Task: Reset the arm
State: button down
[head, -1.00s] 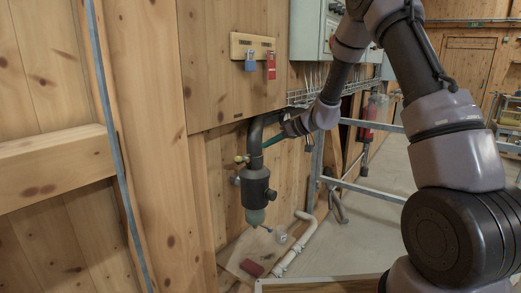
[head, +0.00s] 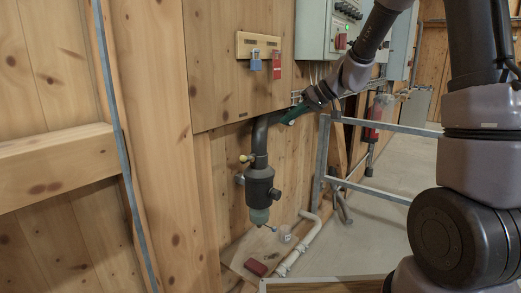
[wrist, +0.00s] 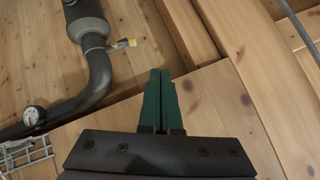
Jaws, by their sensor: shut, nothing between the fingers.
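My gripper (head: 289,117) is beside the upper bend of the dark pipe (head: 260,138) in the head view, in front of the wooden wall. In the wrist view my gripper (wrist: 159,77) shows two green fingers closed together with nothing between them. The fingers point at the wooden planks, and the dark pipe (wrist: 98,72) bends past on the left, apart from them. My arm reaches in from the right of the head view.
A padlock board (head: 258,45) with a blue padlock and a red tag hangs above the pipe. A grey control cabinet (head: 327,30) is at the upper right. A metal rail frame (head: 385,126) stands behind my arm. A gauge (wrist: 31,115) shows in the wrist view.

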jog(key=s+d+r+m+t+h, duration=0.1)
jog(key=s+d+r+m+h, duration=0.25)
jog(key=s, duration=0.55)
jog(key=s+d+r+m+t+h, duration=0.1)
jog(key=s+d+r+m, duration=0.25)
jog(key=s+d, duration=0.4)
jog(key=s+d+r+m+t+h, duration=0.1)
jog(key=s+d+r+m+h, duration=0.25)
jog(key=s, duration=0.55)
jog(key=w+a+f+n+g+y, duration=0.15)
jog(key=w+a+f+n, duration=0.45)
jog(key=w, duration=0.6)
jog(key=w+a+f+n+g+y, duration=0.1)
jog(key=w+a+f+n+y, duration=0.2)
jog(key=w+a, duration=0.75)
jog(key=w+a+f+n+g, duration=0.2)
jog(key=w+a+f+n, duration=0.4)
jog(key=w, duration=0.9)
jog(key=d+x, duration=0.1)
jog(key=x, duration=1.2)
jog(key=shift+f+m, duration=0.45)
jog(key=shift+f, duration=0.25)
jog(key=shift+w+a, duration=0.1)
